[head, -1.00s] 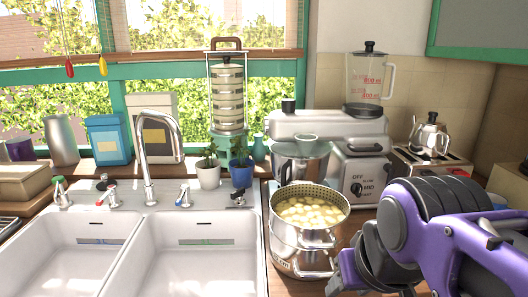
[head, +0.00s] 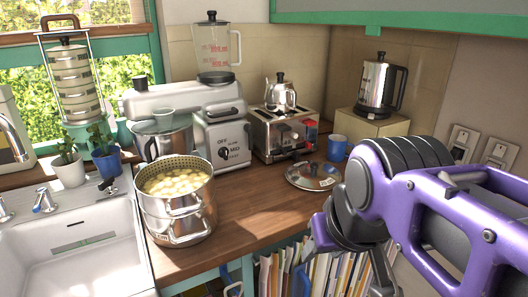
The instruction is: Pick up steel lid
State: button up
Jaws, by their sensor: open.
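The steel lid (head: 311,180) lies flat on the wooden counter in the head view, in front of the toaster, with a dark knob on top. Its whole outline shows, with clear counter to its left and front. My purple and dark grey arm fills the right side of the picture.
A steel pot of cut potatoes (head: 177,196) stands left on the counter by the sink (head: 75,245). A toaster (head: 283,133) with a kettle on it and a blue mug (head: 337,148) stand behind the lid. Books (head: 310,270) stand below the counter edge.

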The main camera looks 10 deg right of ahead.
aim_at(312, 176)
jog(key=k+l+z, duration=0.1)
jog(key=z, duration=0.2)
jog(key=u, duration=1.25)
jog(key=z, duration=1.25)
jog(key=l+u, duration=0.5)
jog(key=l, duration=0.6)
jog(key=i+l+u, duration=0.35)
jog(key=l, duration=0.3)
jog(key=i, duration=0.1)
